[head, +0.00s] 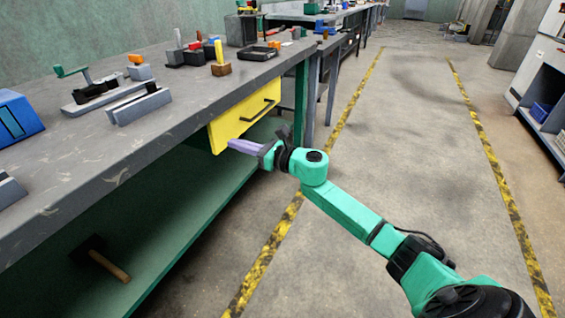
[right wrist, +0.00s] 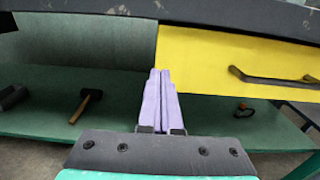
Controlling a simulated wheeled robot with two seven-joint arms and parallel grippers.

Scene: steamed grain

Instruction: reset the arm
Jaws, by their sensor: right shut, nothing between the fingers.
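My right arm reaches in from the lower right of the head view. Its gripper (head: 236,146), with lilac fingers, is close to the left part of the yellow drawer front (head: 222,126). In the right wrist view the fingers (right wrist: 160,74) are together with nothing between them. They point at the left edge of the yellow drawer (right wrist: 235,70). Whether they touch it I cannot tell. The drawer's dark handle (head: 258,112) is to the right of the fingers, and it also shows in the right wrist view (right wrist: 275,80). My left gripper is not in view.
The grey workbench (head: 150,150) holds a blue box (head: 18,118), metal blocks and tools. A green lower shelf (head: 190,215) carries a hammer (head: 108,265). Open floor (head: 400,120) with yellow-black lines lies to the right.

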